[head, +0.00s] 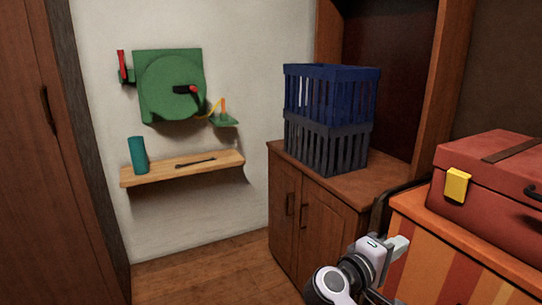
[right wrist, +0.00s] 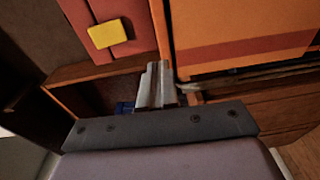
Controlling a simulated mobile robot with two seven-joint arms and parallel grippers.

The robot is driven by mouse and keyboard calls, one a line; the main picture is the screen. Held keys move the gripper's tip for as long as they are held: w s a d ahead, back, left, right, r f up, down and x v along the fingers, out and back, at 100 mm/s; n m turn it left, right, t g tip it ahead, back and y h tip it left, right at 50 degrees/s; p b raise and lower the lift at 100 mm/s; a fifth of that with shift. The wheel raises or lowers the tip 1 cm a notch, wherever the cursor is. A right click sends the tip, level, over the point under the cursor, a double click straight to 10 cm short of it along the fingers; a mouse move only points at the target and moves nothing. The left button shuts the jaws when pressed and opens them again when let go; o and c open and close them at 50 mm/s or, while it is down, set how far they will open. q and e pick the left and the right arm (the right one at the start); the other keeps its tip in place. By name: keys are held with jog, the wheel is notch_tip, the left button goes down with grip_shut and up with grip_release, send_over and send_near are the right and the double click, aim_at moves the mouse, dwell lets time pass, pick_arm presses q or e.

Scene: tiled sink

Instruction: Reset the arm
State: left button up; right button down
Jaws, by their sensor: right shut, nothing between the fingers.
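My right gripper (head: 398,245) is at the lower right of the head view, in front of the orange striped cabinet. It is shut and empty. In the right wrist view its fingers (right wrist: 155,85) are together, pointing toward the orange surfaces. My left gripper is not in view.
A red case (head: 490,185) with a yellow latch sits on the orange striped cabinet (head: 450,255) at right. Blue and grey crates (head: 330,95) stand on a brown cabinet (head: 310,205). A wall shelf (head: 212,172) holds a teal cylinder (head: 139,155). The floor at centre is clear.

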jog(key=s+a+f+y, duration=0.2)
jog(key=s+f+y, duration=0.2)
jog(key=f, duration=0.4)
jog(key=s+a+f+n+t+y, duration=0.1)
jog(key=s+a+f+y, duration=0.15)
jog(key=f+y, duration=0.4)
jog(key=s+a+f+y, duration=0.1)
jog(key=s+f+y, duration=0.1)
jog(key=s+f, duration=0.5)
jog(key=s+a+f+m+y, duration=0.35)
jog(key=s+y, duration=0.25)
jog(key=s, duration=0.3)
pick_arm(q)
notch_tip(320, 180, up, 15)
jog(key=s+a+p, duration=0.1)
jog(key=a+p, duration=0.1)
jog(key=p, duration=1.7)
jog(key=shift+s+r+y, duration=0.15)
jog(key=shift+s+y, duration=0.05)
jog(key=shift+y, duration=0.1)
pick_arm(e)
notch_tip(320, 180, up, 16)
jog(key=d, duration=0.1)
jog(key=shift+s+m+t+h, duration=0.4)
jog(key=shift+s+m+h, duration=0.05)
jog(key=shift+d, duration=0.1)
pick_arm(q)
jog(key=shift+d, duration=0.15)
pick_arm(e)
jog(key=shift+d, duration=0.1)
